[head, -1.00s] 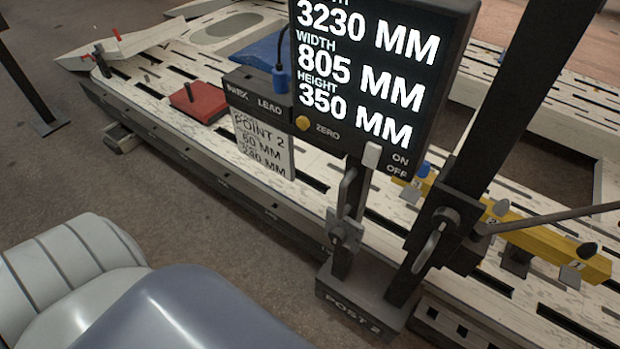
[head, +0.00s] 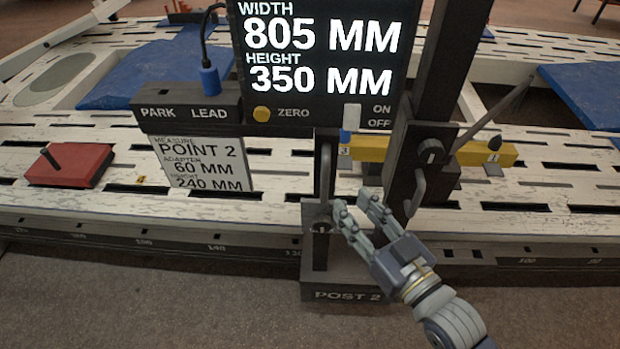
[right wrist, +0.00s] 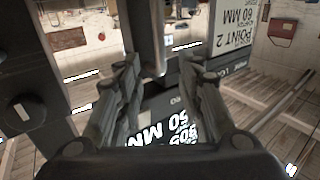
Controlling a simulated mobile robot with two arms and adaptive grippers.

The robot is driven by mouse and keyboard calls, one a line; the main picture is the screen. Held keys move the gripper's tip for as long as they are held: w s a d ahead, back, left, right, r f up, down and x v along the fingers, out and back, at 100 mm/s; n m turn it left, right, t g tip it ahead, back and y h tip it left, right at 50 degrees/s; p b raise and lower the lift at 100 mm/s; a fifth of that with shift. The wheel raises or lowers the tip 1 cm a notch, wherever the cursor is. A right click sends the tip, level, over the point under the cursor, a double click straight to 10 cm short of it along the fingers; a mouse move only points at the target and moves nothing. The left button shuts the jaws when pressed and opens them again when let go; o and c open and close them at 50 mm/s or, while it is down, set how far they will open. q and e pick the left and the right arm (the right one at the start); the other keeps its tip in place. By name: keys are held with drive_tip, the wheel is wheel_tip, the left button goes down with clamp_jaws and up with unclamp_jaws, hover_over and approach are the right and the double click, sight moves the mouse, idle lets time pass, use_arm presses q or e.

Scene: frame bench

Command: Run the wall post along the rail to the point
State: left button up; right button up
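My right gripper (head: 357,207) is open in front of the post, beside an upright grip bar (head: 325,172). In the right wrist view its fingers (right wrist: 165,75) are apart, with a grey bar (right wrist: 160,40) beyond their tips; contact is unclear. My left gripper is out of view.
A red block with a black handle (head: 70,165) lies on the slotted bench at left. A yellow bar (head: 480,153) lies behind the post. Scale numbers run along the rail's front. The floor (head: 150,300) before it is clear.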

sight(328, 177)
drive_tip(key=p+x, duration=0.1)
drive_tip(key=x, duration=0.9)
drive_tip(key=shift+w+a+r, duration=0.1)
drive_tip(key=shift+w+a, duration=0.1)
drive_tip(key=shift+w, duration=0.1)
drive_tip(key=shift+c, duration=0.6)
clamp_jaws()
